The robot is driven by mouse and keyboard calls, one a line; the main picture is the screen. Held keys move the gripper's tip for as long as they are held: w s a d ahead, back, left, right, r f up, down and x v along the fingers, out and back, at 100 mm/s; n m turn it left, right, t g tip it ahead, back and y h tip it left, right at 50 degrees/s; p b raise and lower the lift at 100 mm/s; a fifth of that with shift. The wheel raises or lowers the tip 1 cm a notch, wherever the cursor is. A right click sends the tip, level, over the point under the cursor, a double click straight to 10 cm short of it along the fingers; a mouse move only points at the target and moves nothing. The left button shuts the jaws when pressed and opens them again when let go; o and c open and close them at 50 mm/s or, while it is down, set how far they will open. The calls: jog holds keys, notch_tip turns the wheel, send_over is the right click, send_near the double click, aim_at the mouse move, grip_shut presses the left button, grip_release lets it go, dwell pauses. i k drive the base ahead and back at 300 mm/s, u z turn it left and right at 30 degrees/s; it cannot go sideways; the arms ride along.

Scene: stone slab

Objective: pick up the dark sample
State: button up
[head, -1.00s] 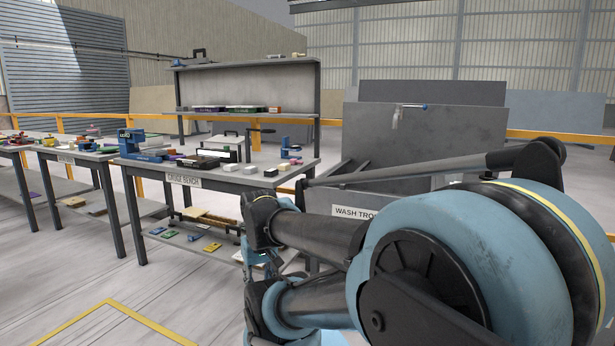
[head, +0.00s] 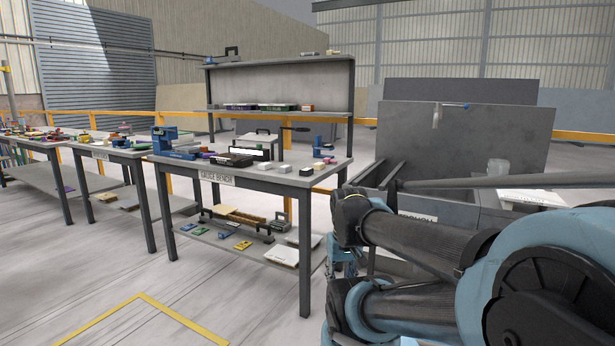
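I cannot make out which thing is the dark sample. The bench labelled as a gauge bench (head: 219,177) stands in the middle left and bears several small items. Among them are a dark flat case (head: 232,159) and small white blocks (head: 283,168). All are too small to tell apart well. My arm fills the lower right of the head view, but my gripper is not seen.
A wash trough (head: 452,205) with a tall grey back panel (head: 480,135) stands at the right, partly behind my arm. More benches (head: 100,152) stand at the far left. The floor (head: 60,280) in front is clear, with a yellow line (head: 170,318).

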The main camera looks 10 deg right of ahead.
aim_at(306, 172)
jog(key=z, duration=0.05)
jog(key=i, duration=1)
jog(key=u, duration=0.05)
